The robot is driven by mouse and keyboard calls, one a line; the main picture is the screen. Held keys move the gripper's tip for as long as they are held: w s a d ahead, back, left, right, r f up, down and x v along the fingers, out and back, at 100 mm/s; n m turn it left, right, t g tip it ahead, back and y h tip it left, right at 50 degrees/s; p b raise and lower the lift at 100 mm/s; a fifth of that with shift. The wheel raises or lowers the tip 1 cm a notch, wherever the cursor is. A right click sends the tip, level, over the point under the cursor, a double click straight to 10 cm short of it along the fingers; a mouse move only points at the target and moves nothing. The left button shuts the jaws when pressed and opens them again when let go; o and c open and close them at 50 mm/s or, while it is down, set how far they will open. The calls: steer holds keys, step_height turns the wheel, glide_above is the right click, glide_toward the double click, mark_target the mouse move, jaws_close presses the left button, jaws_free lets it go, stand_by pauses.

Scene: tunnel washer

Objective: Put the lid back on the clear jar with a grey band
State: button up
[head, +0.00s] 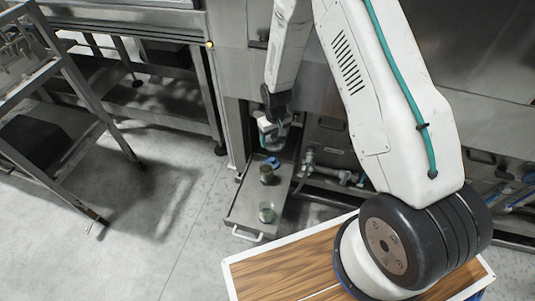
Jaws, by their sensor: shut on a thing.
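My gripper (273,134) is at the far end of the arm, over the back of a pulled-out metal drawer (243,209). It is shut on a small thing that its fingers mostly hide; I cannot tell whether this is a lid. A clear jar (266,212) stands upright near the drawer's front, apart from the gripper. A darker jar (266,175) stands behind it. A small blue thing (272,161) lies further back, just below the gripper in the picture. The jars are too small for me to make out a grey band.
The drawer has a white handle (247,236) at its front. A wooden board with a white rim (262,272) is at the bottom. Pipes and valves (330,173) are right of the drawer. A metal rack (75,125) stands left, with clear floor (165,225) between.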

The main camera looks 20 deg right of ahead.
steer(key=w+f+n, duration=0.1)
steer(key=f+n, duration=0.1)
steer(key=f, duration=0.5)
steer(key=w+a+f+n, duration=0.1)
steer(key=w+f+n, duration=0.1)
steer(key=f, duration=0.6)
steer(key=w+f+n, duration=0.2)
steer(key=f, duration=0.6)
steer(key=shift+w+a+f+n, duration=0.1)
steer(key=shift+w+a+n, duration=0.2)
steer(key=shift+a, duration=0.1)
steer(key=shift+s+d, duration=0.15)
steer(key=shift+s, duration=0.05)
steer(key=shift+f, duration=0.15)
stand_by(0.9)
steer(key=o, duration=1.1)
steer(key=shift+c, duration=0.2)
